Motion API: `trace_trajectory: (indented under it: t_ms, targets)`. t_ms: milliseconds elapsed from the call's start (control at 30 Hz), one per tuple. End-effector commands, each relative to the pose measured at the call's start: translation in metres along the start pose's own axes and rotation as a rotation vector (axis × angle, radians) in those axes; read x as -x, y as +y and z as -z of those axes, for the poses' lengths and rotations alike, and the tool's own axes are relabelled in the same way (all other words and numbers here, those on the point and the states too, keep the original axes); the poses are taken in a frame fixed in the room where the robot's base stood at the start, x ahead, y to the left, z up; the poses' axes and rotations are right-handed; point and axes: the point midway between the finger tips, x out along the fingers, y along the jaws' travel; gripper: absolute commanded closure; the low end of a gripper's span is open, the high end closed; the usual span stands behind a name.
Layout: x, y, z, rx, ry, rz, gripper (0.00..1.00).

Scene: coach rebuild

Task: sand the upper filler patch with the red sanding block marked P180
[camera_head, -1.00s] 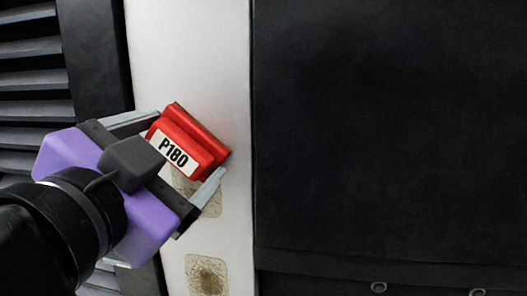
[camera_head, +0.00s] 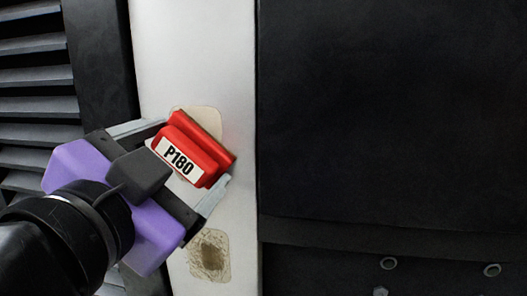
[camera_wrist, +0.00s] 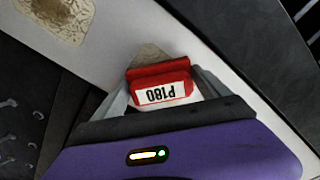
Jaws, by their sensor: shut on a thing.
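My gripper (camera_head: 180,165) is shut on the red sanding block (camera_head: 203,142), whose white label reads P180. The block also shows between the fingers in the wrist view (camera_wrist: 160,73). The block is tilted in the head view and lies over the upper filler patch (camera_head: 205,116), a beige patch on the pale pillar. Most of that patch is hidden by the block and gripper; its top edge shows above the block. I cannot tell whether the block touches it. The lower filler patch (camera_head: 209,257), with a rough brown middle, is below the gripper and uncovered.
The pale pillar (camera_head: 192,50) runs up and down between black louvres (camera_head: 35,75) on the left and a large dark panel (camera_head: 390,110) on the right. Round metal fittings (camera_head: 389,263) show below the panel.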

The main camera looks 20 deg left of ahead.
Motion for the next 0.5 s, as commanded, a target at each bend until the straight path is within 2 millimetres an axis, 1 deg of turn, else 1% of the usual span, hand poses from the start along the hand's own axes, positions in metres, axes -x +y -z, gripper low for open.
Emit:
trace_trajectory:
  t_ms: [33,100,333,500]
  targets:
    - [0.001,0.005,-0.006,0.0,0.001,0.001,0.46]
    - [0.001,0.008,-0.009,0.0,0.001,0.002,0.46]
    - [0.001,0.011,-0.013,-0.001,0.002,0.002,0.46]
    - [0.0,0.019,-0.022,-0.001,0.001,0.002,0.46]
